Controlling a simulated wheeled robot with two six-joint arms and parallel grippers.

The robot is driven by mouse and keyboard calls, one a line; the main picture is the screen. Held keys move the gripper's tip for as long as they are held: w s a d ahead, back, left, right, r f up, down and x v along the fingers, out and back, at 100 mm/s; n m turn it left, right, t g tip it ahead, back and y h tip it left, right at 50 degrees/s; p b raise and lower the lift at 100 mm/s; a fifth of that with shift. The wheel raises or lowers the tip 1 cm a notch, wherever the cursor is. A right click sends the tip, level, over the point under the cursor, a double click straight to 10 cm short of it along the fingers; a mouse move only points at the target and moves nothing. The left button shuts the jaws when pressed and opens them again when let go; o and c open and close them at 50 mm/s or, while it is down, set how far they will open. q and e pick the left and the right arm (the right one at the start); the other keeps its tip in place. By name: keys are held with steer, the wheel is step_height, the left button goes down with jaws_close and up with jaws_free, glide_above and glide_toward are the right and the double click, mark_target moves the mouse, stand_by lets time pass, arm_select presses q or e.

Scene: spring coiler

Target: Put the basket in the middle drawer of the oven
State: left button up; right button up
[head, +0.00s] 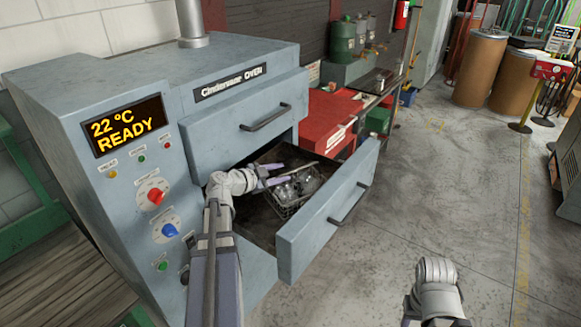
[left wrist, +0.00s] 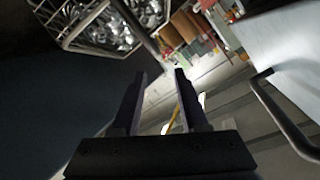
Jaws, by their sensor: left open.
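The blue-grey oven (head: 230,75) stands at the left with a drawer pulled out below its shut top drawer (head: 250,125). The pulled-out drawer (head: 325,215) is open toward the right. A wire basket (head: 290,205) of shiny metal pieces sits inside this drawer, with a bar handle above it. My left gripper (head: 272,177) is over the drawer beside the basket's handle, fingers apart. In the left wrist view the basket (left wrist: 72,38) is at the upper left, and the gripper (left wrist: 160,78) has nothing between its fingers. Part of my right arm shows at bottom right; its fingers do not.
The open drawer's handle (head: 348,203) sticks out at the front, and it shows in the left wrist view (left wrist: 283,118). A red cabinet (head: 325,120) stands behind the oven. A wooden surface (head: 65,280) is at lower left. The concrete floor (head: 430,190) at right is clear.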

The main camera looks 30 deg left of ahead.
arm_select(q)
steer(key=shift+p+v, duration=0.3)
steer(key=shift+v, duration=1.3)
